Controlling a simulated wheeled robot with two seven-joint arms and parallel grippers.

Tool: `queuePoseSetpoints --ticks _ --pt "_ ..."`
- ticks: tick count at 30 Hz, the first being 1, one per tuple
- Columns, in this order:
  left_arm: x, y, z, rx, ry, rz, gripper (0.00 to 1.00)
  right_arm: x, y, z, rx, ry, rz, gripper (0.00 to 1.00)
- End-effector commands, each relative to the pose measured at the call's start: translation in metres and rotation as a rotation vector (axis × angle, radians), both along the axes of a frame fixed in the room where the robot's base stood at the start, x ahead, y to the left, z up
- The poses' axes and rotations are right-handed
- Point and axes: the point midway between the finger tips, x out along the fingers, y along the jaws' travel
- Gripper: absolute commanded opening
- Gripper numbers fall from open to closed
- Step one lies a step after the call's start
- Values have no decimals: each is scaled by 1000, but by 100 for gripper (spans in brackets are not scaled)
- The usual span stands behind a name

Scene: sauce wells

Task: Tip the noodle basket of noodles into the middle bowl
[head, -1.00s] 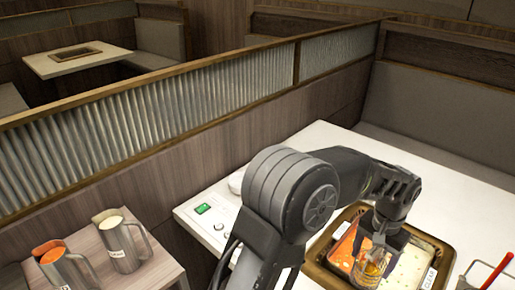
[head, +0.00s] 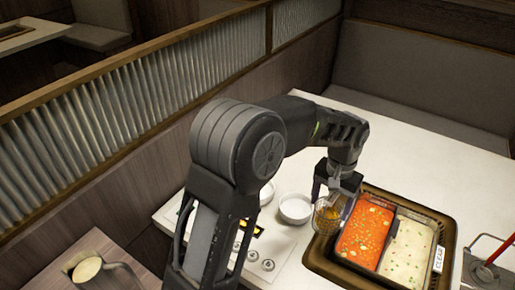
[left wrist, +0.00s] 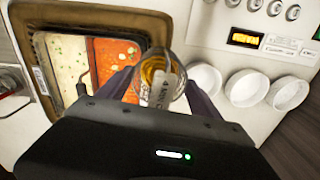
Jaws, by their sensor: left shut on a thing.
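My left gripper (head: 338,188) is shut on the noodle basket (head: 327,216), a small mesh basket with yellow-orange noodles inside. The basket hangs at the left rim of the hot pot, on the bowl side. In the left wrist view the basket (left wrist: 160,72) sits between the fingers, with a label across it. That view shows three white bowls in a row: a near one (left wrist: 205,80), the middle bowl (left wrist: 247,88) and a far one (left wrist: 288,93). In the head view one bowl (head: 295,209) is clear, the middle bowl (head: 266,194) is partly behind my arm. My right gripper is out of view.
The dark-framed hot pot (head: 449,235) holds red broth (head: 366,233) and pale broth (head: 410,246). A red-handled tool (head: 497,252) stands at the right. A control panel (head: 262,260) lies at the table's front.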

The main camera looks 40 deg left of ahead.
Motion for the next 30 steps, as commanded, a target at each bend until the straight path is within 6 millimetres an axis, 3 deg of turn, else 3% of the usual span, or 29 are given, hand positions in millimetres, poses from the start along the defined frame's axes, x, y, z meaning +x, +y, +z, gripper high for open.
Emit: queuePoseSetpoints --ticks 4,7,15,19,24,30 --pt "9 24 8 -3 1 88 26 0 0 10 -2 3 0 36" --pt "18 57 15 -5 4 209 26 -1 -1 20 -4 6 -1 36" --pt "30 186 32 -6 5 645 26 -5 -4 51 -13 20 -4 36" --pt "25 234 36 -1 4 799 26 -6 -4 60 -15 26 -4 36" --pt "21 261 37 1 -1 885 26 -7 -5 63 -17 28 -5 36" --pt "21 262 36 1 -1 890 26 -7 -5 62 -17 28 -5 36"
